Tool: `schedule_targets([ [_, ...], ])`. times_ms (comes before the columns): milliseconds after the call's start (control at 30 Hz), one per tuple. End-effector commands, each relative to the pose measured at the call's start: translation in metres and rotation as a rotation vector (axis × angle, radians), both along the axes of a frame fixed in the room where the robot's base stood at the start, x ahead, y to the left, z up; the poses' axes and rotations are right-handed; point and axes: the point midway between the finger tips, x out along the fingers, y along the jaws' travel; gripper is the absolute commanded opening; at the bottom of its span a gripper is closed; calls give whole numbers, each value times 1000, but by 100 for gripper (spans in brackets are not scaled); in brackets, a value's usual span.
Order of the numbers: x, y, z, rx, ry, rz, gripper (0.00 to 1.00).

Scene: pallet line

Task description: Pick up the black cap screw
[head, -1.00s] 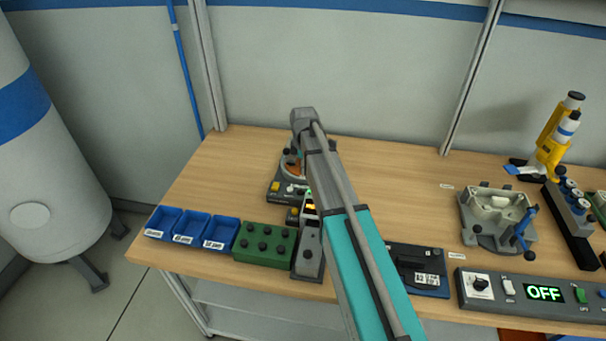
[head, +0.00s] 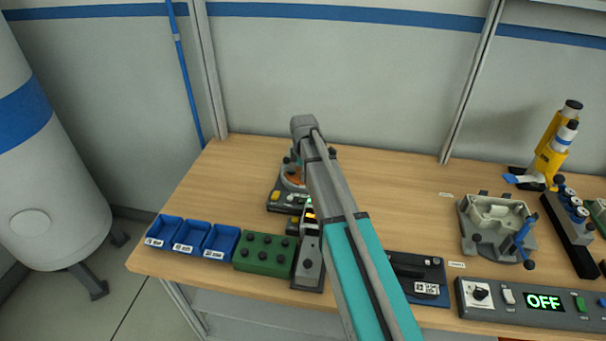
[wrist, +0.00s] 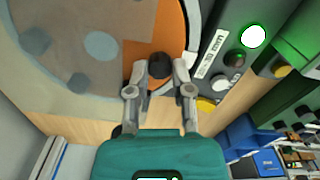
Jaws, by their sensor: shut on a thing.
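The black cap screw (wrist: 160,65) shows in the wrist view as a small dark round head between my fingertips. My gripper (wrist: 160,71) is shut on it, one finger on each side. Behind it is the round plate with an orange sector (wrist: 172,30) of a grey device. Whether the screw touches this plate or is held just above it I cannot tell. In the head view the device (head: 277,198) stands at the back left of the bench, partly behind my arm. My arm hides the gripper and the screw there.
Blue bins (head: 192,236) and a green block (head: 264,254) with dark knobs line the bench's front left. A dark tray (head: 428,291), a grey fixture (head: 487,240) and an OFF panel (head: 510,311) stand to the right. The bench middle right of my arm is clear.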

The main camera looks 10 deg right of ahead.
Motion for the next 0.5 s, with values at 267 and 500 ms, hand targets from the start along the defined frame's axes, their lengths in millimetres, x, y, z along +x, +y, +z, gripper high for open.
schedule_targets([
  [267,0,0,26,0,0,0,6],
  [500,-22,3,53,0,0,0,6],
])
